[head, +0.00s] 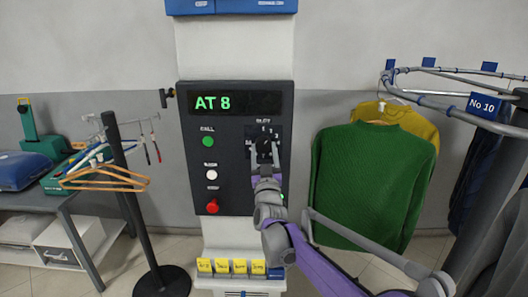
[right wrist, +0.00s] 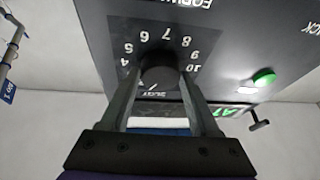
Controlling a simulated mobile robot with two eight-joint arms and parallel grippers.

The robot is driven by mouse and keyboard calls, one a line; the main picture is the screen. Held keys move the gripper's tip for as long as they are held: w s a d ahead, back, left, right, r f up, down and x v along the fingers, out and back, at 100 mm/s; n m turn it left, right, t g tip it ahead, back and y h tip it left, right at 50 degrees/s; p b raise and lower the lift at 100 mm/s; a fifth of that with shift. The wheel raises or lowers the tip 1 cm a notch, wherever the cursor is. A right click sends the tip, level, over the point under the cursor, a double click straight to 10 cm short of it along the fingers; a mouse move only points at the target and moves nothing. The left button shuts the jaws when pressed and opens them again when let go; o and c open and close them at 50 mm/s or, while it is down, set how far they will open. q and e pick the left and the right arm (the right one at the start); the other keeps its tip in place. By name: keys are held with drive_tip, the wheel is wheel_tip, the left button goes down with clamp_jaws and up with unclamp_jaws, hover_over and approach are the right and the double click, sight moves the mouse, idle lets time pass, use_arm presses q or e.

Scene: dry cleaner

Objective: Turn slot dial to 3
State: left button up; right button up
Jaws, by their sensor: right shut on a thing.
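The slot dial is a dark round knob (head: 264,143) on the black control panel (head: 233,180), at its upper right. It also shows in the right wrist view (right wrist: 160,72), ringed by white numbers, with 4 to 10 readable. A small light mark shows on the knob's lower edge in that view; I cannot tell which number it points to. My right gripper (head: 267,156) reaches up from below and is shut on the knob, one finger on each side (right wrist: 160,95). The lower numbers are hidden by the fingers. My left gripper is not in view.
The panel's display (head: 235,103) reads "AT 8". A green button (head: 208,141), white button (head: 211,174) and red button (head: 212,207) line its left side. A green sweater (head: 372,180) hangs on the rail to the right. A stand with hangers (head: 105,180) is left.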

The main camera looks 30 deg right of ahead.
drive_tip(key=shift+m, duration=0.5)
drive_tip(key=shift+w+a+m+g+h, duration=0.1)
drive_tip(key=shift+m+g+h, duration=0.75)
drive_tip(key=shift+m, duration=1.05)
drive_tip(key=shift+a+m+g+h, duration=0.1)
drive_tip(key=shift+m+g+h, duration=0.35)
drive_tip(key=shift+m+h, duration=1.1)
drive_tip(key=shift+m+y, duration=0.4)
drive_tip(key=shift+m, duration=0.15)
drive_tip(key=o, duration=1.4)
drive_tip(key=shift+c, duration=0.2)
